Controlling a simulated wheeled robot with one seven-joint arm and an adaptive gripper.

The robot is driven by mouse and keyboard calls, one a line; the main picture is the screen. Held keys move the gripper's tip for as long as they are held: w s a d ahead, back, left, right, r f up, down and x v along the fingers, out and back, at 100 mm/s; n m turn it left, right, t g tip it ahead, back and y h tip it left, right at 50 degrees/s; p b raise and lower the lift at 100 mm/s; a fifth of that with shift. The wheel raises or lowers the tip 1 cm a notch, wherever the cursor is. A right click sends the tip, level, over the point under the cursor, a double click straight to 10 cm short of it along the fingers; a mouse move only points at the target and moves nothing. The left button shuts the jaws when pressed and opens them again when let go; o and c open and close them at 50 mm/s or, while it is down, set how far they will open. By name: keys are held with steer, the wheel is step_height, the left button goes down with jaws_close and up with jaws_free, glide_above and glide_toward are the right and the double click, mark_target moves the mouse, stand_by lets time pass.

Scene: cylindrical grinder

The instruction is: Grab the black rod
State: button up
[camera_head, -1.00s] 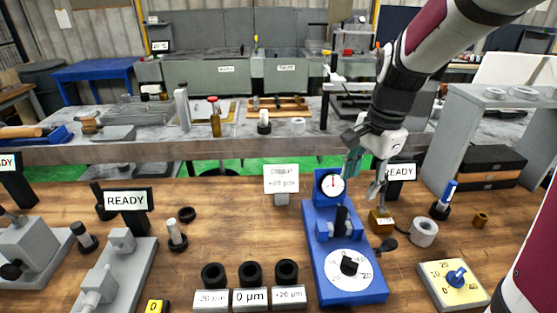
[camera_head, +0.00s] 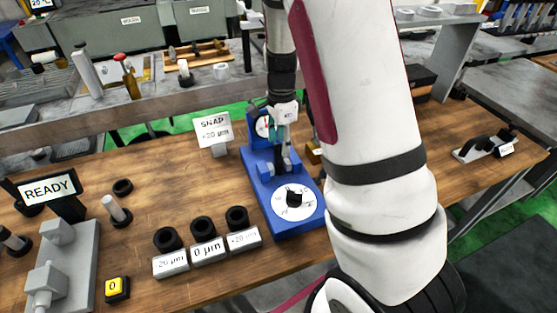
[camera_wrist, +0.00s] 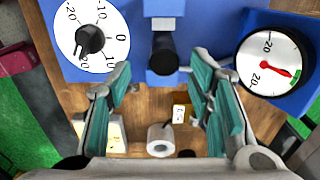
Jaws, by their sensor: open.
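The black rod (camera_wrist: 163,52) sits in a holder of the blue gauge stand, at the upper middle of the wrist view. The blue stand (camera_head: 262,205) carries a white knob dial (camera_head: 290,200) and a round gauge (camera_wrist: 272,65) with a red needle. My gripper (camera_wrist: 160,85) is open, its teal-padded fingers spread to the left and right just short of the rod. No contact shows. In the head view my gripper (camera_head: 280,140) is over the stand.
A sign (camera_head: 213,132) reading SNAP +20 µm is behind. In the wrist view a grey ring (camera_wrist: 160,140) and a small labelled block (camera_wrist: 181,113) lie past the fingers.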

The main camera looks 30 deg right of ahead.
mark_target(279, 147)
steer(key=shift+w+a+f+p, duration=0.1)
steer(key=shift+w+f+p, duration=0.1)
steer(key=shift+f, duration=1.2)
steer(key=shift+w+a+f+p, duration=0.1)
steer(key=shift+f+p, duration=0.1)
steer(key=shift+f, duration=1.15)
jaws_close()
